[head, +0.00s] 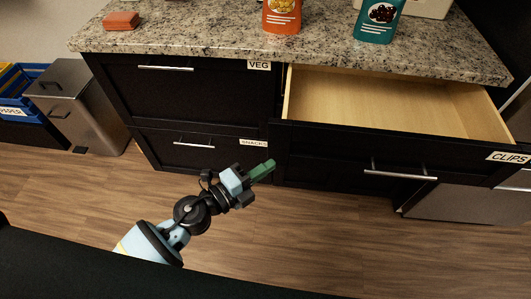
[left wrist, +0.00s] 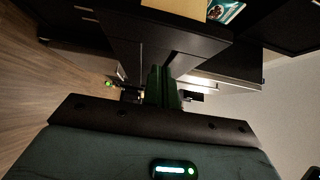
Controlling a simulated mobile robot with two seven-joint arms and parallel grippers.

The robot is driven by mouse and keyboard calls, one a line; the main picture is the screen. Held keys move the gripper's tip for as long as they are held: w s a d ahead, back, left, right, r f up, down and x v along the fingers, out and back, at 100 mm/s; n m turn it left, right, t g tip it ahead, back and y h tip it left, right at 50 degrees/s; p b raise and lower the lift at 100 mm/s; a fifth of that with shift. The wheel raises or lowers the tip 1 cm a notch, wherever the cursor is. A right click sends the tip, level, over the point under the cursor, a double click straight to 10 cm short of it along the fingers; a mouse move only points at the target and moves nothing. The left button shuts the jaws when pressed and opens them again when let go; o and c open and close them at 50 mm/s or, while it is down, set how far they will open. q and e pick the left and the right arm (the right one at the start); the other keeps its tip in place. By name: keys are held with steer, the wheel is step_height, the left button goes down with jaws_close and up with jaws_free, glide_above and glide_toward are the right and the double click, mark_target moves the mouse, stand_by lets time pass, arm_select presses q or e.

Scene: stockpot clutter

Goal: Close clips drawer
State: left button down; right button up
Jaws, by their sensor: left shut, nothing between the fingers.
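The clips drawer (head: 330,146) is pulled out, at the upper right of the cabinet in the head view. It has a black front, a long metal handle (head: 400,172) and a "CLIPS" label (head: 508,157). Its pale wooden inside (head: 390,101) looks empty. My left gripper (head: 263,171) has green fingers that are shut and empty. It is below and left of the drawer's front left corner, apart from the handle. In the left wrist view the shut fingers (left wrist: 163,86) point toward a dark front panel, with pale wood above. My right gripper is not in view.
The VEG (head: 180,90) and SNACKS (head: 190,150) drawers to the left are shut. A metal bin (head: 82,110) is at far left. Wooden floor (head: 320,230) is clear.

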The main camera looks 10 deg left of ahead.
arm_select(q)
steer(key=w, duration=0.3)
steer(key=shift+w+a+f, duration=0.1)
steer(key=shift+w+a, duration=0.05)
steer(key=shift+w, duration=0.25)
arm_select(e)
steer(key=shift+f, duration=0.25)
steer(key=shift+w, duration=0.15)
